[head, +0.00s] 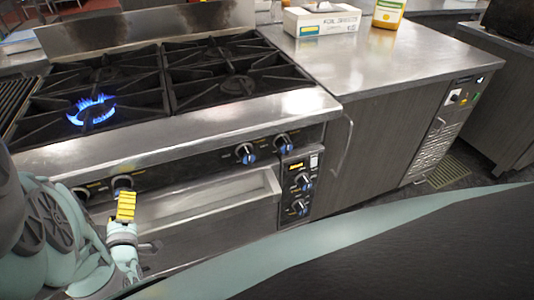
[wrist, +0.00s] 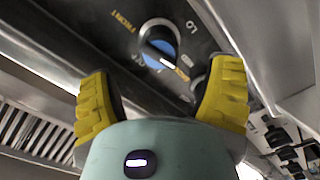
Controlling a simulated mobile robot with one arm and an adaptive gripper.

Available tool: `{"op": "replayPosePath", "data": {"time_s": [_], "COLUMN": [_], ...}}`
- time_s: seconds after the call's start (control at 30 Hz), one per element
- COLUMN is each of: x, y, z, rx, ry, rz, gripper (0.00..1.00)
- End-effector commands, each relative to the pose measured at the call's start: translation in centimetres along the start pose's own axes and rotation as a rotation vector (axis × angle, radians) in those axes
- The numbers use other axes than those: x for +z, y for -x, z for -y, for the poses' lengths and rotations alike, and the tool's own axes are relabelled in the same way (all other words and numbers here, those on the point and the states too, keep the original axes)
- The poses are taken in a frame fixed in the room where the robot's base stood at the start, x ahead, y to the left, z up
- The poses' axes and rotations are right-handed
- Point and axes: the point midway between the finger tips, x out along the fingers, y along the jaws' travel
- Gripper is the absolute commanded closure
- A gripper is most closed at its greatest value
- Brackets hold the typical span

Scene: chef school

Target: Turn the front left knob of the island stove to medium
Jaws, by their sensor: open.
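The island stove (head: 180,133) has a lit front left burner with a blue flame (head: 92,110). A knob with a dark pointer bar and blue ring (wrist: 160,46) faces me in the wrist view, with "FRONT" and "LO" printed beside it. In the head view, the left knob pair sits on the front panel, one knob (head: 122,183) just behind my gripper (head: 126,200). My yellow fingers are spread wide in the wrist view (wrist: 162,72). The knob appears beyond and between the fingertips, apparently untouched. The gripper is empty.
A right pair of knobs (head: 246,153) and an oven control panel (head: 300,185) lie further right. The oven door handle ledge (head: 205,200) juts out below the knobs. A steel counter (head: 400,60) holds a foil box (head: 322,20) and a yellow-labelled container (head: 388,12).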

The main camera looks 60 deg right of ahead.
Motion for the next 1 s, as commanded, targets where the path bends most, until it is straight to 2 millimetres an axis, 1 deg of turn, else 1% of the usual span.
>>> {"op": "replayPosePath", "data": {"time_s": [0.1,0.2,0.77,0.87,0.97,1.0], "x": [0.0,0.1,0.1,-0.5,-1.8,-2.6], "y": [0.9,1.4,1.5,1.4,1.1,0.9], "z": [-0.1,0.0,-0.1,-0.4,-1.0,-1.5], "rx": [0.001,0.0,0.004,0.016,0.049,0.07], "ry": [0.001,0.002,0.0,-0.024,-0.086,-0.122], "rz": [0.0,0.001,0.0,-0.015,-0.055,-0.08], "gripper": [0.2,0.2,0.2,0.2,0.2,0.2]}}
